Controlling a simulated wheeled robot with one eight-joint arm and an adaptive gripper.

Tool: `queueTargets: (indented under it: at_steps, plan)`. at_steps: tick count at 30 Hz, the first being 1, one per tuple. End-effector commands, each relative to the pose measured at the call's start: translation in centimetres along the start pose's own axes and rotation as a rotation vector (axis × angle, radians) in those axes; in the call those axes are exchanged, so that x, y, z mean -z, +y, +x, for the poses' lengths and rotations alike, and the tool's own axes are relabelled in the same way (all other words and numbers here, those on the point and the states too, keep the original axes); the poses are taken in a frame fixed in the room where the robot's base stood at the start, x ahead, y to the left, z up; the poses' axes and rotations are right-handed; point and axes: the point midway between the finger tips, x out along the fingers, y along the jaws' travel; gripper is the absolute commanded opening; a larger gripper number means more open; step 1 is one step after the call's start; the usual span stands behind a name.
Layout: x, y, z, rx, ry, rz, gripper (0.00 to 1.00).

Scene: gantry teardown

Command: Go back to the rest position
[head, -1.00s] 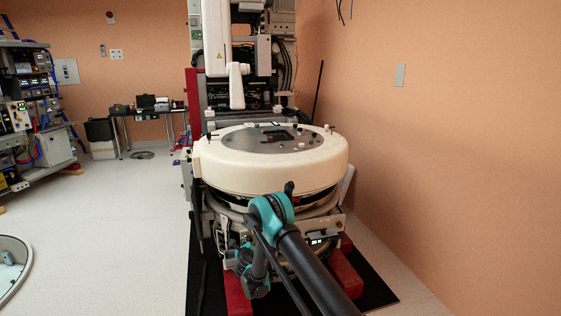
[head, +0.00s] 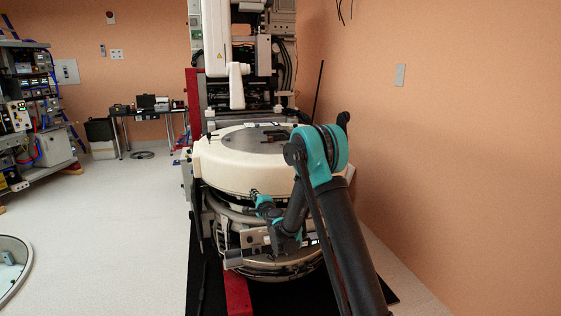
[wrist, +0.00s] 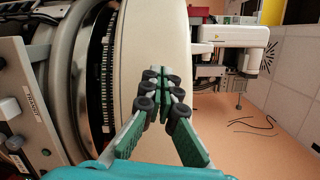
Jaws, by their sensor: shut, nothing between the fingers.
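My gripper (wrist: 163,92) is in the middle of the wrist view, its green-sided fingers with dark pads brought together and nothing held between them. The gantry's round cream cover (head: 245,175) stands in front of me in the head view, with a grey disc on top. The cover's curved side (wrist: 150,40) fills the space behind my fingers in the wrist view; I cannot tell the exact gap. In the head view my arm is bent with its elbow high over the cover's right side, and its far end is low in front of the gantry.
The gantry's tall column (head: 245,60) rises behind the cover. A plain orange wall (head: 460,130) is close on the right. Equipment racks (head: 30,115) and a small table (head: 148,108) stand at the left and back. The pale floor (head: 110,230) on the left is mostly clear.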

Motion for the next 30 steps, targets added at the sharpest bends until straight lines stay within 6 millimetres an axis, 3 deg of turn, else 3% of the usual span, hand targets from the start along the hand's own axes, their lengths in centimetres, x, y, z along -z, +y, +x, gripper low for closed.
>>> queueTargets:
  at_steps: [1, 6, 13, 23, 30]
  plan:
    - [-0.1, -1.5, -1.4, -0.016, -0.020, -0.064, 0.00]
    - [-0.7, -4.4, -6.1, -0.095, -0.097, -0.291, 0.00]
    - [-0.6, -5.5, -14.1, -0.246, -0.189, -0.580, 0.00]
    - [1.7, -2.9, -28.4, -0.551, -0.303, -0.937, 0.00]
    - [4.6, 0.8, -40.9, -0.833, -0.376, -1.137, 0.00]
